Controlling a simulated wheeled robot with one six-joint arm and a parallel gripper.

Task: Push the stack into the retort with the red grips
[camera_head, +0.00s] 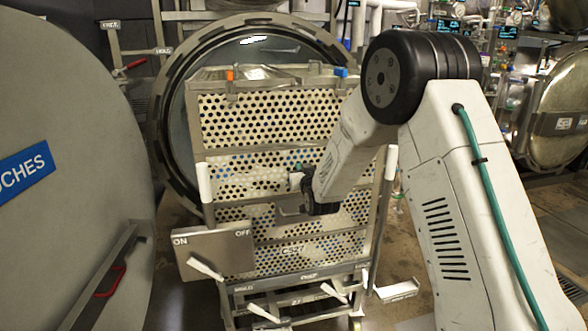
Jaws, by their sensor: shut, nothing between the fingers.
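The stack (265,118) is perforated metal baskets, one above another, standing on a wheeled metal cart (300,278). Behind it is the round open mouth of the retort (172,110); the stack hides most of the opening, and I cannot tell how far the stack is from it. The cart's upright grips at left (204,182) and right (391,162) look white. Red grips show apart from the stack, at lower left (110,283) and upper left (135,64). My gripper (297,188) is shut and empty in front of the stack's middle; whether it touches is unclear.
A large round grey door (60,180) with a blue sign fills the left side. An ON/OFF plate (215,254) is at the cart's lower left, with white pedals below. Another vessel (562,105) stands at right. Some floor (400,255) shows right of the cart.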

